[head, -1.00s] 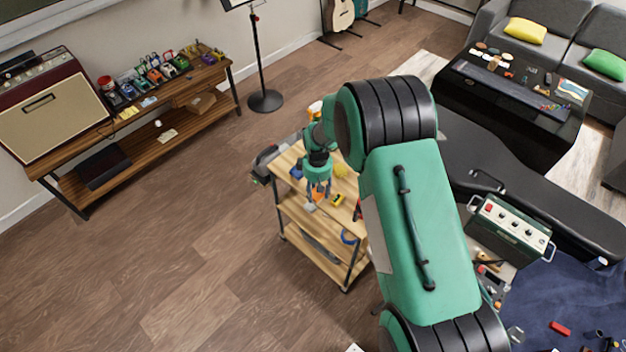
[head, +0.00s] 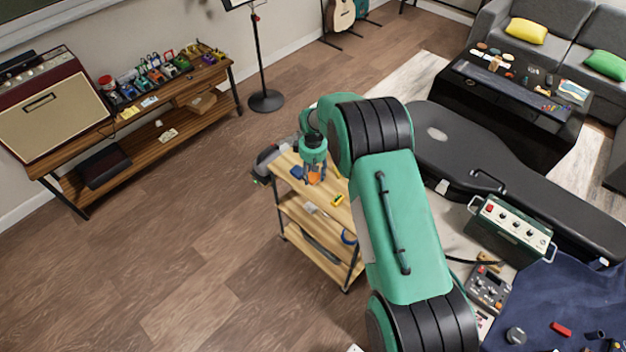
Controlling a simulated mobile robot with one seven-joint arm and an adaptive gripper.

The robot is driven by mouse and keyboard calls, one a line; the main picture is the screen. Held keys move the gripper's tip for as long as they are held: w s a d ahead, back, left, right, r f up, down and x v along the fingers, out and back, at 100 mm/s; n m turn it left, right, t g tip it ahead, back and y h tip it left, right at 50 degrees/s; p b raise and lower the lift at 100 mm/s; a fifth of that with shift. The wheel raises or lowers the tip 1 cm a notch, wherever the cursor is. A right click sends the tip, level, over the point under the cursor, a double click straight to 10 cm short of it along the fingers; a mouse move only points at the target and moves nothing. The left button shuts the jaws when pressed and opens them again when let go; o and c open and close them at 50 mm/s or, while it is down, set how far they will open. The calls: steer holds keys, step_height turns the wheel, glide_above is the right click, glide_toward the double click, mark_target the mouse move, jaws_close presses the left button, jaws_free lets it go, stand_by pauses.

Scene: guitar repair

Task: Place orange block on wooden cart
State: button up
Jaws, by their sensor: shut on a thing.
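The wooden cart (head: 343,217) stands left of my arm, with a light wood top and lower shelves. My gripper (head: 314,180) points down over the left part of its top. It is shut on the orange block (head: 314,177), which shows only partly between the fingers. I cannot tell whether the block touches the cart top or hangs just above it.
On the cart top, a blue item (head: 297,172) lies left of my gripper and a yellow item (head: 337,200) lies to its right. A dark item (head: 266,157) is at the cart's far left end. The floor left of the cart is clear.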

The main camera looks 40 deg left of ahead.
mark_target(313, 176)
steer(key=shift+f, duration=0.1)
steer(key=shift+f, duration=1.65)
steer(key=shift+f, duration=0.15)
steer(key=o, duration=1.2)
steer(key=shift+c, duration=0.2)
step_height(313, 176, up, 12)
steer(key=shift+r, duration=0.15)
